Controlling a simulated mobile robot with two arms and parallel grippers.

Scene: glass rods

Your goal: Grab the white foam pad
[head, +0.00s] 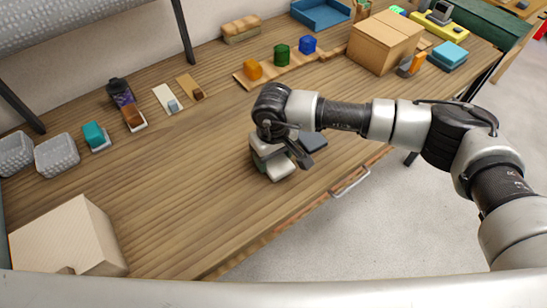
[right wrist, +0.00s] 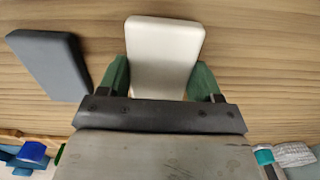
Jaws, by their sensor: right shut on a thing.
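The white foam pad (right wrist: 165,52) is a pale block with rounded corners, in the middle of the right wrist view. My right gripper (right wrist: 163,80) has its two green fingers on either side of the pad and is shut on it. In the head view the pad (head: 281,168) shows partly below my right gripper (head: 273,152), over the middle of the wooden table; the hand hides the rest. I cannot tell whether the pad touches the table. My left gripper is not in view.
A dark grey pad (head: 314,141) lies just right of the gripper. Green (head: 282,54), orange (head: 253,70) and blue (head: 308,44) pieces stand behind on a wooden strip. Cardboard boxes (head: 384,42) are at back right and front left (head: 68,238). The table's left middle is clear.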

